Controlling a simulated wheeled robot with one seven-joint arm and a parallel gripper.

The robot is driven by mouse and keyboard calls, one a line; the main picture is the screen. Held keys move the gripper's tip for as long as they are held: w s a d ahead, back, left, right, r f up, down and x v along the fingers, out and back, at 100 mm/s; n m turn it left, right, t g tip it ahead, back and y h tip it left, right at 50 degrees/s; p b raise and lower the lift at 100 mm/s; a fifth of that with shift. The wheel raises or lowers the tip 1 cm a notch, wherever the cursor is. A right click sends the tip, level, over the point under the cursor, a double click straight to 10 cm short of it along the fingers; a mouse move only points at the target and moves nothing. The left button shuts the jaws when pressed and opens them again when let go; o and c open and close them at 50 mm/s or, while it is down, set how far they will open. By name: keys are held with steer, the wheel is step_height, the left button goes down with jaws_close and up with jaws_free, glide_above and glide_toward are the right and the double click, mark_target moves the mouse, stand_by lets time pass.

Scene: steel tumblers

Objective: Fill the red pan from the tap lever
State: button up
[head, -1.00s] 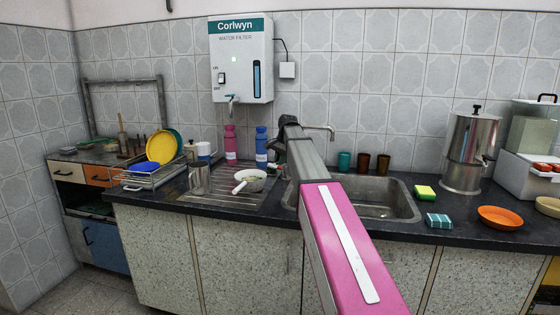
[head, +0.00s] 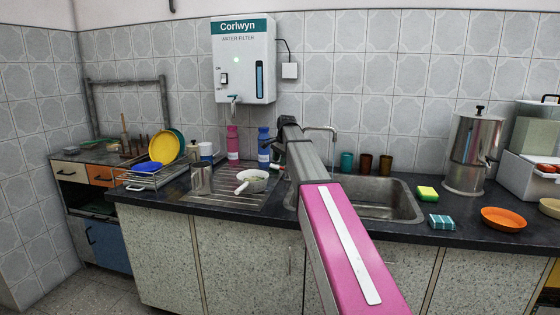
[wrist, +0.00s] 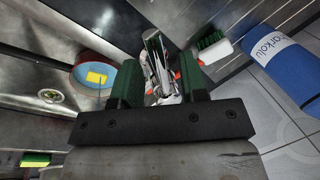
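In the wrist view my gripper (wrist: 158,68) has its two green fingers apart. A shiny metal piece with red bits (wrist: 162,58), perhaps part of the tap and its lever, shows between and beyond them; I cannot tell if they touch it. A round red-rimmed vessel (wrist: 76,80), likely the red pan, lies left of the fingers near the sink drain. It has a pale blue inside and a yellow patch; I cannot tell if it holds water. In the head view the tap spout (head: 320,129) shows behind my arm, which hides part of the sink. The red pan is not clearly visible there.
A white pan (head: 252,181) and a metal jug (head: 201,180) stand on the drainboard. Pink (head: 233,146) and blue (head: 263,145) bottles stand by the wall. A white-handled green brush (wrist: 213,48) is close right of my fingers. Sponges and an orange plate (head: 503,219) are right of the sink.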

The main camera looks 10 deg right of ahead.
steer(key=v, duration=1)
steer(key=shift+r, duration=0.4)
steer(key=shift+s+d, duration=0.1)
steer(key=shift+s, duration=0.1)
steer(key=x, duration=1.1)
steer(key=shift+w, duration=0.15)
steer(key=shift+r, duration=0.1)
jaws_close()
